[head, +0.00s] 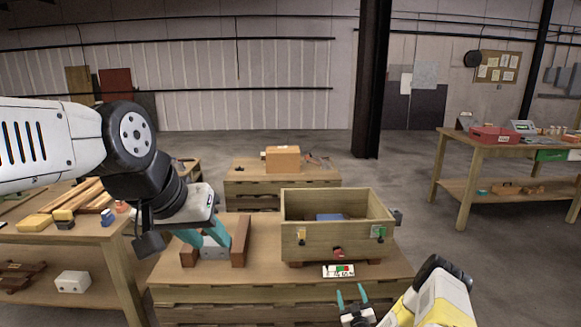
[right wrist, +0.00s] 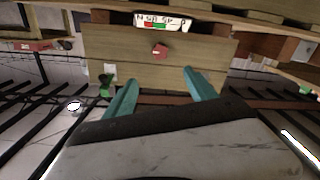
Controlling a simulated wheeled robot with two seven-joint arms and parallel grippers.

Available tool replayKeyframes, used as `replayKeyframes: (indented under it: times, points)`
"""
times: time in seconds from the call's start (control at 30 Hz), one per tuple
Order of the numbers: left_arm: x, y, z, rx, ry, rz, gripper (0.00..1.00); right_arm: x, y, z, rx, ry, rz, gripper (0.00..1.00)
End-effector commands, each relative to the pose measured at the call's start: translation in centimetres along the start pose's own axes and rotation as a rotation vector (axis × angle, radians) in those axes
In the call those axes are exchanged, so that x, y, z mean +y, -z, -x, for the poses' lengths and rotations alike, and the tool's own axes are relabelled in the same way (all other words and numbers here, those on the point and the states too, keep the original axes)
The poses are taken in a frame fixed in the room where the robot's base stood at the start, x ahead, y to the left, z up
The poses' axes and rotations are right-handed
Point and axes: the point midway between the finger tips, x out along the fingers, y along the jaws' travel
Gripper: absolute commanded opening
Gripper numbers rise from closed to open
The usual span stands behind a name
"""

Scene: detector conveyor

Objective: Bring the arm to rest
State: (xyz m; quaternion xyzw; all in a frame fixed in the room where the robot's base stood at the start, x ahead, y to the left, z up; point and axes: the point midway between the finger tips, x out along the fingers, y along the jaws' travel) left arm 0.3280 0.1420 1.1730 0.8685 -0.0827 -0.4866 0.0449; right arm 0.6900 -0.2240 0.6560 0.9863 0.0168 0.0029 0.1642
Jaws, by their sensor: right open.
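My right gripper (head: 351,293) is low in front of the wooden box, at the table's near edge in the head view. Its two teal fingers are apart with nothing between them. In the right wrist view, the open fingers (right wrist: 160,80) point toward the box's front panel and stay clear of it. My left gripper (head: 208,239) is over the left part of the table. Its teal fingers are spread near a grey piece (head: 213,252) between two brown blocks; I cannot tell whether they grip it.
The wooden box (head: 312,243) stands on the middle table (head: 270,282), with a blue item (head: 329,217) inside. A label plate (head: 338,271) is at its front. A cluttered bench (head: 110,235) is left, another (head: 485,147) right. Floor between box and right bench is clear.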

Motion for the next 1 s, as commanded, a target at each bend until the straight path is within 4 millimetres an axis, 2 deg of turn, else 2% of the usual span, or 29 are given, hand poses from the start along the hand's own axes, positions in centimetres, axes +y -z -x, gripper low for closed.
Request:
replayKeyframes:
  times: [0.37,0.63,0.77,0.87,1.0]
  points:
    - [0.0,0.0,0.0,0.001,0.000,0.000,0.36,1.0,2.0,-2.1,-0.025,0.044,0.011,0.65]
    - [0.0,0.0,0.0,0.000,0.000,0.000,0.36,2.5,5.3,-4.8,-0.071,0.107,0.028,0.65]
    - [0.0,0.0,0.0,0.000,0.000,0.000,0.36,3.5,8.0,-6.3,-0.107,0.147,0.039,0.65]
    - [0.0,0.0,0.0,0.000,0.000,0.000,0.36,4.4,10.9,-7.6,-0.144,0.181,0.050,0.65]
    - [0.0,0.0,0.0,0.000,0.000,0.000,0.36,6.2,16.6,-9.0,-0.225,0.229,0.066,0.65]
